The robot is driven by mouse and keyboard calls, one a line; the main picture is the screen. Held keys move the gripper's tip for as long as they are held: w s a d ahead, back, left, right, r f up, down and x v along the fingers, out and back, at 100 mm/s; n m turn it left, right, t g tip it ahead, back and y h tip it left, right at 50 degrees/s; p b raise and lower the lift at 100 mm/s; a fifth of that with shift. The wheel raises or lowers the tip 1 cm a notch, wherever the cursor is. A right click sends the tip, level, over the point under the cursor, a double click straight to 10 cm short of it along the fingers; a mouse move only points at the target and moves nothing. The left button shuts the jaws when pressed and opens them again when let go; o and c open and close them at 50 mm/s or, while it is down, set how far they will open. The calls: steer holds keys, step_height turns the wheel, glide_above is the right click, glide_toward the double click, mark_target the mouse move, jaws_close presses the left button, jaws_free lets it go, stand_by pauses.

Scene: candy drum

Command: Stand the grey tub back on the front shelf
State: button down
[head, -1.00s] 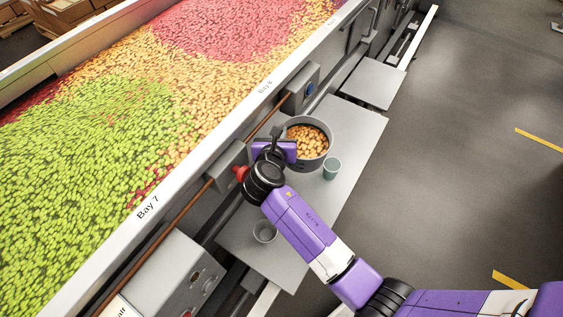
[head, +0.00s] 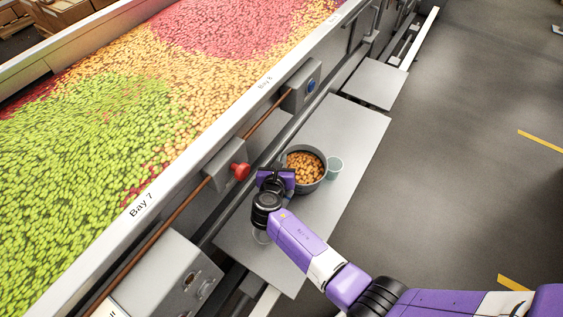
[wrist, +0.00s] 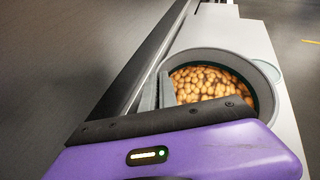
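The grey tub (head: 323,178), full of orange-brown candies, is upright over the front shelf (head: 345,145). It is low, on the shelf or just above it; I cannot tell which. My gripper (head: 284,168) is at the tub's near-left side. In the wrist view, the grey fingers (wrist: 158,92) are at the left rim of the tub (wrist: 262,92) and appear shut on its wall. The finger on the inside is partly hidden by the gripper body and candies.
A red button (head: 240,171) and a rail lie left of the gripper. The shelf's far part is clear.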

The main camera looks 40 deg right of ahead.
steer(key=shift+f, duration=0.1)
steer(key=c, duration=1.7)
jaws_free()
steer(key=p+v, duration=0.1)
steer(key=v, duration=1.1)
